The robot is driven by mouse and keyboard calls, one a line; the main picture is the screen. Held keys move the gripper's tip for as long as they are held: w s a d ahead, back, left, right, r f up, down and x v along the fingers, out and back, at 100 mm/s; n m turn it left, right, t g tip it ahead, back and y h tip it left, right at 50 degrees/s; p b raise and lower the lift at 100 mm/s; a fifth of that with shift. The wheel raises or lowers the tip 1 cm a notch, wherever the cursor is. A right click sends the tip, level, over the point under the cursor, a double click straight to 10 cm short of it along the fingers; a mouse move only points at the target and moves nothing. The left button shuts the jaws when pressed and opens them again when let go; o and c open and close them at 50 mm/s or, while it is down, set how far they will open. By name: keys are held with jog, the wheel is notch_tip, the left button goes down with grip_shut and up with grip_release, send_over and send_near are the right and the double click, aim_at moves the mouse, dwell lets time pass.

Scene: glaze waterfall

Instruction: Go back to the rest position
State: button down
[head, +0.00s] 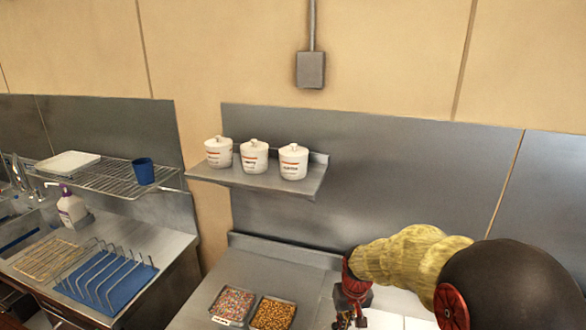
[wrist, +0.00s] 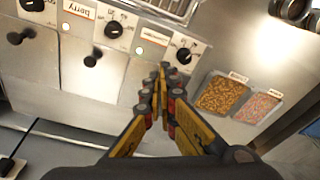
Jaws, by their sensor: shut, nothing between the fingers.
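My gripper (wrist: 165,85) is in the wrist view with its yellow and dark fingers together at the tips and nothing between them. It points at the front of a metal machine with black knobs and labels, and I cannot tell how far off it is. In the head view my gripper (head: 350,312) is at the bottom edge, partly cut off, below the yellow-sleeved arm. It is just right of two topping trays on the steel counter.
A tray of colourful sprinkles (head: 232,304) and a tray of brown bits (head: 272,313) sit on the counter. Three white lidded jars (head: 254,157) stand on a wall shelf (head: 230,181). A blue dish rack (head: 105,280) is at left.

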jog(key=s+d+r+t+b, duration=0.1)
jog(key=s+b, duration=0.3)
jog(key=s, duration=0.5)
jog(key=s+d+r+t+b, duration=0.1)
jog(key=s+r+b, duration=0.3)
jog(key=s, duration=0.5)
jog(key=s+d+r+m+t+b, duration=0.1)
jog(key=s+d+r+t+b, duration=0.1)
jog(key=s+b, duration=0.3)
jog(key=s, duration=0.4)
jog(key=shift+d+r, duration=0.15)
jog(key=shift+r, duration=0.25)
